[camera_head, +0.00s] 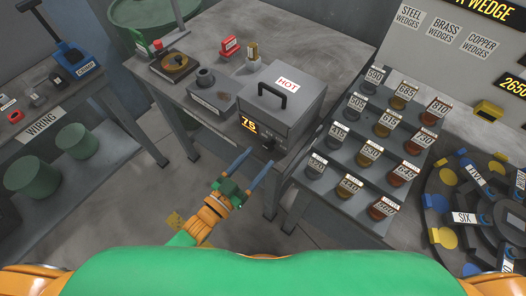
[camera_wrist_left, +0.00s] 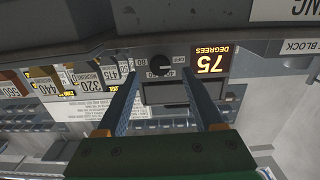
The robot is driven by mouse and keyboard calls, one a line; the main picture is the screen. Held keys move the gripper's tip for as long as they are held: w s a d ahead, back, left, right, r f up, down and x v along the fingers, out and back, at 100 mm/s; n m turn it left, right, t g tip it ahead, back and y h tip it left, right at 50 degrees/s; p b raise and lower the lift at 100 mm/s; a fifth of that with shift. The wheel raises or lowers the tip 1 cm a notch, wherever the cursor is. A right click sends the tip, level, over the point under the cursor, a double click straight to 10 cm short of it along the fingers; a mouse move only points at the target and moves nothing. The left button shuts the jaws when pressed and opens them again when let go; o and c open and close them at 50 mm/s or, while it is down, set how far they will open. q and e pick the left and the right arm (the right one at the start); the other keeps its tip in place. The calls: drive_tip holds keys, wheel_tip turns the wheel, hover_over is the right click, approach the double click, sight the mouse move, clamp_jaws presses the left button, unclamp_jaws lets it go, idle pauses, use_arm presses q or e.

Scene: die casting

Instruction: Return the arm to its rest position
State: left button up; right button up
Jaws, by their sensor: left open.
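My left gripper (camera_head: 251,168) is open and empty in the head view. Its two blue fingers point up toward the front of the grey oven box (camera_head: 284,102), below the table edge. The box has a black handle, a HOT label and a display (camera_head: 249,124) reading 75. In the left wrist view, which is upside down, the two blue fingers (camera_wrist_left: 166,98) are apart with nothing between them. Beyond them show a dark knob (camera_wrist_left: 160,66) and the 75 DEGREES display (camera_wrist_left: 211,61). I cannot tell whether the fingers touch the front. My right gripper is in neither view.
A round dial (camera_head: 478,215) lies at far right. The table also bears a grey block (camera_head: 211,91) and a red item (camera_head: 229,45).

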use_arm(q)
drive_tip(key=v, duration=0.3)
drive_tip(key=shift+s+a, duration=0.2)
drive_tip(key=shift+s, duration=0.05)
drive_tip(key=s+a+f+n+g+y, duration=0.1)
drive_tip(key=s+a+f+g+y, duration=0.2)
drive_tip(key=f, duration=0.6)
drive_tip(key=s+a+f+n+g+y, duration=0.1)
drive_tip(key=a+f+y, duration=0.35)
drive_tip(key=f, duration=0.35)
drive_tip(key=s+a+f+n+g+y, duration=0.1)
drive_tip(key=s+a+f+g, duration=0.1)
drive_tip(key=s, duration=0.5)
drive_tip(key=s+a+f+g+y, duration=0.1)
drive_tip(key=s+a+f+g, duration=0.1)
drive_tip(key=s+f+g, duration=0.2)
drive_tip(key=s+a+f+n+g+y, duration=0.1)
drive_tip(key=s+a+f+g, duration=0.1)
drive_tip(key=s+f, duration=0.5)
drive_tip(key=s+g, duration=0.1)
drive_tip(key=s, duration=0.2)
drive_tip(key=shift+s+a+f+n+g, duration=0.2)
drive_tip(key=shift+s+a+n+g, duration=0.1)
